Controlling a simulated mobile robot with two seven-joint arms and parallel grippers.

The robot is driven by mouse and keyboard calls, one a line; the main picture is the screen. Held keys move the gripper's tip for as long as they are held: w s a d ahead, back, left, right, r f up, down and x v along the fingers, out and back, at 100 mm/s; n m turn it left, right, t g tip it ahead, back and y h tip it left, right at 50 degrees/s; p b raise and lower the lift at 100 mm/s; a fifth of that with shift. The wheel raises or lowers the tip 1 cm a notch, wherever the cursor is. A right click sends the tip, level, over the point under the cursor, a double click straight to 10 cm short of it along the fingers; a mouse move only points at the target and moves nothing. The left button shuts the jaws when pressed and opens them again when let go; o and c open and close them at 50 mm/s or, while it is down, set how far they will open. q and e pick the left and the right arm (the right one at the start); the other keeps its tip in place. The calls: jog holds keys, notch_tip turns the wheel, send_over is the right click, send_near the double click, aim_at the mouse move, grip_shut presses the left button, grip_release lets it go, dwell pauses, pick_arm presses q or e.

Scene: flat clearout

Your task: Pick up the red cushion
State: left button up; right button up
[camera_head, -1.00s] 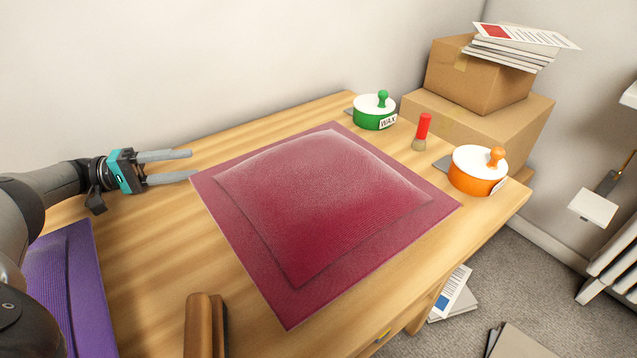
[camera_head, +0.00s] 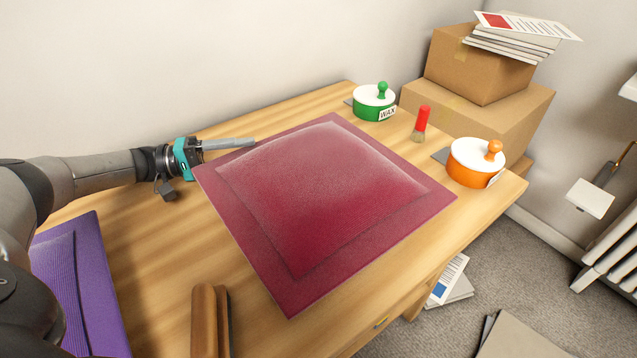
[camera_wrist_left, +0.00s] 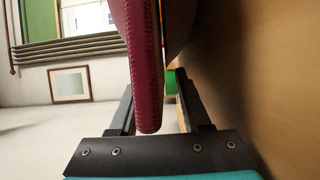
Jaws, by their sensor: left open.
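The red cushion (camera_head: 325,195) lies on the wooden desk (camera_head: 150,240) in the head view, with a flat border around its puffed middle. My left gripper (camera_head: 232,146) is at its left corner, jaws open. One finger shows above the border; the other is hidden by the cushion. In the left wrist view, the edge of the cushion (camera_wrist_left: 143,70) stands between the two open fingers of the left gripper (camera_wrist_left: 157,92), closer to the left finger. My right gripper is not in view.
A purple cushion (camera_head: 85,285) lies at the left. A green wax tin (camera_head: 372,105), a red-handled brush (camera_head: 421,122) and an orange tin (camera_head: 474,165) stand beyond the red cushion. Cardboard boxes (camera_head: 480,75) are stacked at back right. A brown wooden object (camera_head: 205,325) is in front.

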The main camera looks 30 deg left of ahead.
pick_arm(q)
jog(key=shift+w+d, duration=0.25)
jog(key=shift+d, duration=0.15)
grip_shut()
dwell(1.1)
jog(key=shift+r, duration=0.1)
